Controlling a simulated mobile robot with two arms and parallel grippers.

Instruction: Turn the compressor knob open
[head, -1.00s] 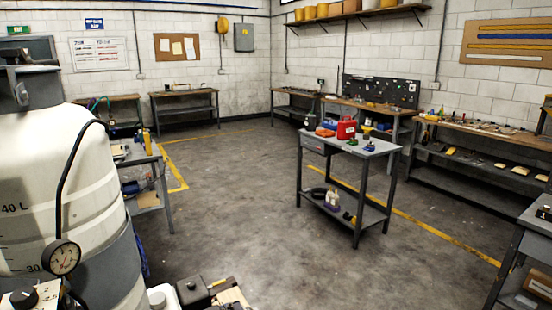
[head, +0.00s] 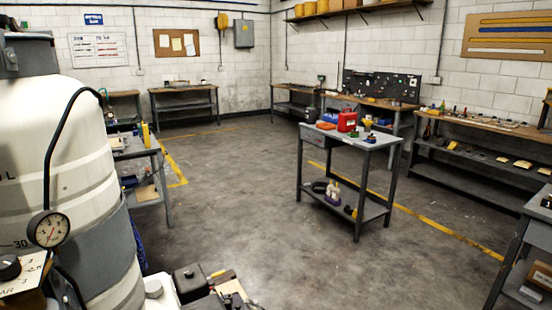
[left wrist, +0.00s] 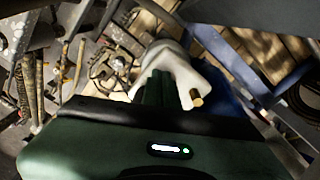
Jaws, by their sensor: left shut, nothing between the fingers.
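A black knob (head: 9,267) sits on a pale plate (head: 22,285) with numerals, at the far left edge of the head view; part of it is cut off. The knob is not recognisable in that view. My right gripper is not in view.
A grey table (head: 349,138) with a red case (head: 347,121) stands in mid-floor. A workbench (head: 140,152) stands behind the tank. More benches line the walls. The concrete floor (head: 240,190) between is clear.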

